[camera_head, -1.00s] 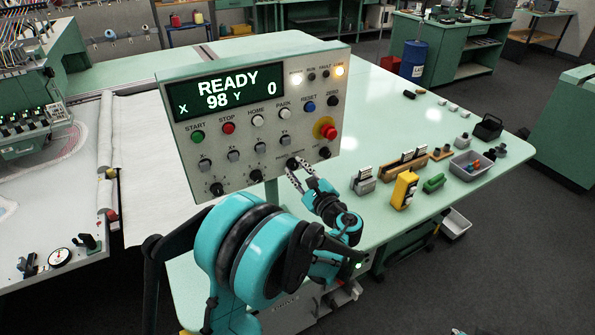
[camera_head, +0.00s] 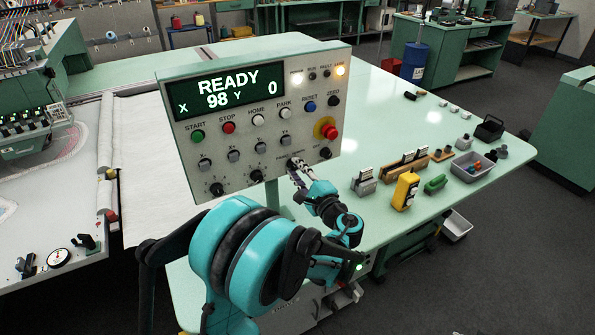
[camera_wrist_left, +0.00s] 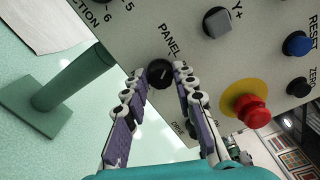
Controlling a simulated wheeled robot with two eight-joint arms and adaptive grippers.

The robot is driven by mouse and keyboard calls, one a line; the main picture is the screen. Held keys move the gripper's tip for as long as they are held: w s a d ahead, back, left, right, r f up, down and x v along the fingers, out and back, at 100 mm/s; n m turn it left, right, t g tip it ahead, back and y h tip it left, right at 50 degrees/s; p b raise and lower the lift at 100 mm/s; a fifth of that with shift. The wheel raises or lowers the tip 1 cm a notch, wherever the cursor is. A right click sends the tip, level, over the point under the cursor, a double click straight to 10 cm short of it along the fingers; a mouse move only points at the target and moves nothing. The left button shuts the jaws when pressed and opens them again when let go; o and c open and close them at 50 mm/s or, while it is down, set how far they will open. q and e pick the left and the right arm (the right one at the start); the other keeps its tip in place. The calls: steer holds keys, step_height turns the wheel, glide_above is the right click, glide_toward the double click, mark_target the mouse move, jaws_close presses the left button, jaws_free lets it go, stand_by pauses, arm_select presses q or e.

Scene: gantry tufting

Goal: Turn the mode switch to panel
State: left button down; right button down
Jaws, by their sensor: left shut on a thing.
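The mode switch is a small black round knob (camera_head: 292,163) low on the right half of the grey control panel (camera_head: 236,183). In the left wrist view the knob (camera_wrist_left: 160,73) sits between my fingertips, with the word PANEL printed beside it. A second label, partly hidden by a finger, is on its other side. I cannot tell where the knob's pointer stands. My left gripper (camera_head: 297,167) reaches up from below and is shut on the knob, one finger on each side. My right gripper is not in view.
The red emergency button (camera_head: 329,132) on its yellow ring is close to the right of my fingers. A green post (camera_wrist_left: 75,80) stands under the panel. On the green table, a yellow box (camera_head: 404,191) and a grey bin (camera_head: 472,165) lie to the right.

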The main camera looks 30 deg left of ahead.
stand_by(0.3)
arm_select(q)
steer(key=c, duration=1.2)
jaws_free()
steer(key=shift+d, duration=0.1)
steer(key=v, duration=1.2)
